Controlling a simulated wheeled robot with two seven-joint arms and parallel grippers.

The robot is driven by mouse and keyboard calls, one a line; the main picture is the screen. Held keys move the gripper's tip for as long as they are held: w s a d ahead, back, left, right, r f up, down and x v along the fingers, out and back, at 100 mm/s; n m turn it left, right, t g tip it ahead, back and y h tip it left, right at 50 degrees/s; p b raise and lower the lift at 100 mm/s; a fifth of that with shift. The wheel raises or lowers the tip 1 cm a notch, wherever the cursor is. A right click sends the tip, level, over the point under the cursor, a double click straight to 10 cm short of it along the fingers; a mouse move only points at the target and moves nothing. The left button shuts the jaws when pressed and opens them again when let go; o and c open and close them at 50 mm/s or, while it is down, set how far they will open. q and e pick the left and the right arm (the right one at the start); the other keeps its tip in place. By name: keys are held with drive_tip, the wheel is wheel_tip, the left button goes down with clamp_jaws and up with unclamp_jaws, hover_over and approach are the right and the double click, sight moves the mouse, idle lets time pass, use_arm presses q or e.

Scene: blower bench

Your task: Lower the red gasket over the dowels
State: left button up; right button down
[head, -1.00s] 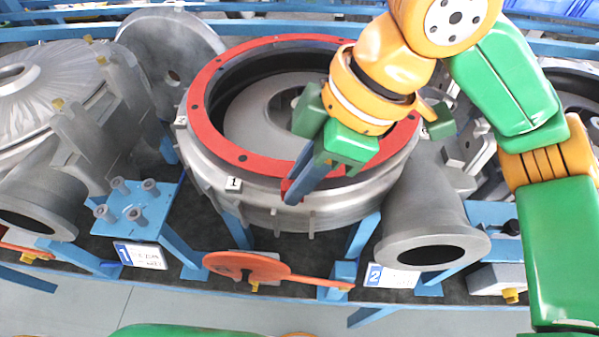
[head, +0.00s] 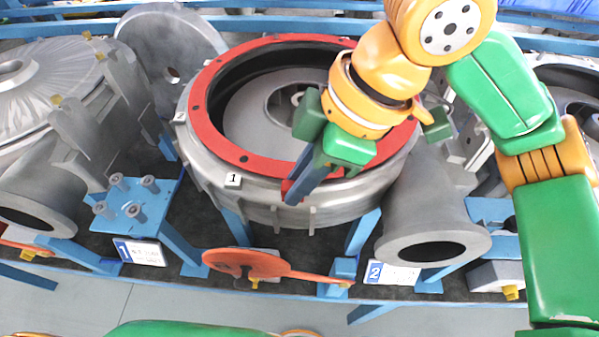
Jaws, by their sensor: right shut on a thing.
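The red gasket (head: 220,143) is a flat ring with small dark holes, lying level over the rim of the round grey casing (head: 270,207). It looks roughly centred on the rim. Whether it touches the rim or hangs just above it I cannot tell. My right gripper (head: 296,188) is shut on the ring's near edge, where a red bit shows beside the fingertips. My right wrist and arm hide the ring's right part. I cannot make out the dowels. My left gripper is not in view.
A grey flanged pipe (head: 430,220) stands right of the casing. A blue plate with several bolts (head: 132,205) is at the left. An orange-red lever-shaped part (head: 240,263) lies in front. A grey disc (head: 170,60) stands upright behind left.

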drive_tip(key=c, duration=0.7)
unclamp_jaws()
drive_tip(key=v, duration=0.7)
